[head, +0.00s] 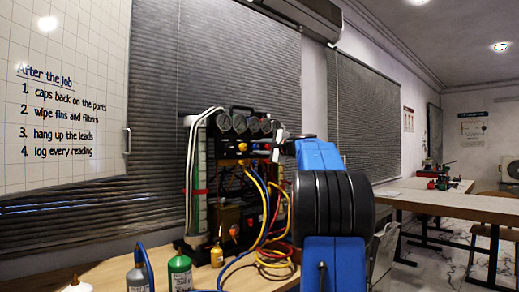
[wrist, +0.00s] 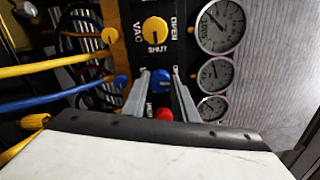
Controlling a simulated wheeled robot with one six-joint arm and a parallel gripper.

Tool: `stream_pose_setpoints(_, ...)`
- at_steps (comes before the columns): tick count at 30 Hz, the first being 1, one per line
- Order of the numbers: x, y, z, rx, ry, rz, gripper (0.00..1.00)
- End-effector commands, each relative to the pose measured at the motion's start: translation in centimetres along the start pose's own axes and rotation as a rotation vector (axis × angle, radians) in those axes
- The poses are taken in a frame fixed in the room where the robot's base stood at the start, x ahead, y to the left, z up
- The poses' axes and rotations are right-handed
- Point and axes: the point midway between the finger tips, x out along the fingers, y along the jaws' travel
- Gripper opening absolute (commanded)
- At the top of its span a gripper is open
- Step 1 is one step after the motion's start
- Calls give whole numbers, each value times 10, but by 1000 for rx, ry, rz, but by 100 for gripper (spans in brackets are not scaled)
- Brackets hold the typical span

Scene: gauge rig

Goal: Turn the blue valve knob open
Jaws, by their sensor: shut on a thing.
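The blue valve knob (wrist: 161,80) is on the dark panel in the wrist view, between the yellow knob and the red knob. My gripper (wrist: 160,77) is shut on the blue knob, with one finger on each side of it. The fingers partly cover the panel lettering beside it, so I cannot read the knob's position. In the head view my gripper (head: 279,144) is at the right side of the gauge rig (head: 217,150), and my blue arm hides part of the rig.
A yellow knob (wrist: 155,30) marked VAC and a red knob (wrist: 163,114) are close to the blue one. Gauges (wrist: 219,26) line the panel. Yellow and blue hoses (wrist: 45,101) run close by. A green bottle (head: 179,273) stands on the bench in front.

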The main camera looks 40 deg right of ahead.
Motion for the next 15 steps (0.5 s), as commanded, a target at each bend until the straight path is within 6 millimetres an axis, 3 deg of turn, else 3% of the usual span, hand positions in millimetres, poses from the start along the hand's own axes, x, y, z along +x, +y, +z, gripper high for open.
stream_pose_setpoints(15, 0, 2, 0, -95, -1, 3, 4)
